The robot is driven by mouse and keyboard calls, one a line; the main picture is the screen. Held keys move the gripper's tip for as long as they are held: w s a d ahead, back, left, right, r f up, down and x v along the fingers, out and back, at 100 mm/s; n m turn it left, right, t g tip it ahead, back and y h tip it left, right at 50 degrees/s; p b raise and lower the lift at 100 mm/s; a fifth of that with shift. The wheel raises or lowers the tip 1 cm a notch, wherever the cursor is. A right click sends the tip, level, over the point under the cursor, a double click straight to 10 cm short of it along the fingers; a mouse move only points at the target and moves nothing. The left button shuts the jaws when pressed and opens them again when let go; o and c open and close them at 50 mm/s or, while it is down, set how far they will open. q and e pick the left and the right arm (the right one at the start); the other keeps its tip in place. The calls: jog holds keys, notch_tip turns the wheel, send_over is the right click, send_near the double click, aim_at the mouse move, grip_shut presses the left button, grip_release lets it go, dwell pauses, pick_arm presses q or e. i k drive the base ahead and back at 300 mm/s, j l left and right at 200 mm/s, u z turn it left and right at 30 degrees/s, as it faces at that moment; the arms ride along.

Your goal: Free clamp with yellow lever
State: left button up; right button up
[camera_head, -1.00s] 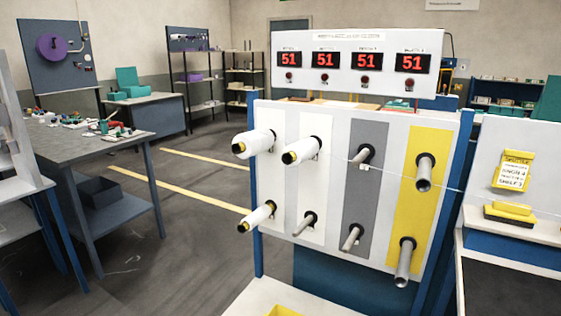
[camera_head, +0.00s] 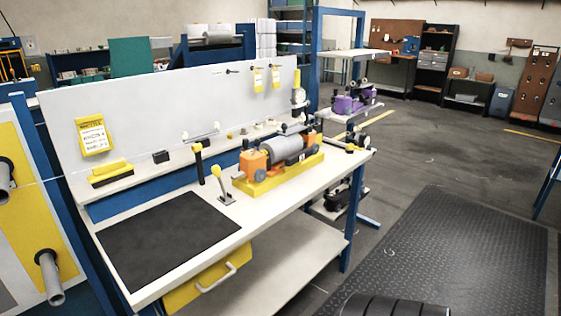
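A small metal clamp with a yellow-tipped lever (camera_head: 222,186) stands on the workbench top, just left of a yellow-based fixture (camera_head: 270,176). Its lever leans up and to the left. I cannot tell whether the clamp grips anything. The fixture holds a grey roller (camera_head: 284,149) between orange end blocks. A black upright handle with a yellow collar (camera_head: 199,163) stands left of the clamp. Neither of my grippers is in view.
A black mat (camera_head: 168,238) covers the bench's front left, and a yellow drawer (camera_head: 208,282) hangs below. A yellow block (camera_head: 111,172) lies on the back ledge. A panel with protruding rods (camera_head: 50,275) stands at left. A floor mat (camera_head: 460,255) lies at right.

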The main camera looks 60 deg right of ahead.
aim_at(216, 169)
jog(key=z, duration=1.45)
jog(key=i+j+u, duration=0.1)
jog(key=j, duration=0.35)
jog(key=i+j+u, duration=0.15)
jog(key=i+j, duration=0.2)
jog(key=i+j+u, duration=0.1)
jog(key=i+j, duration=0.15)
jog(key=j, duration=0.25)
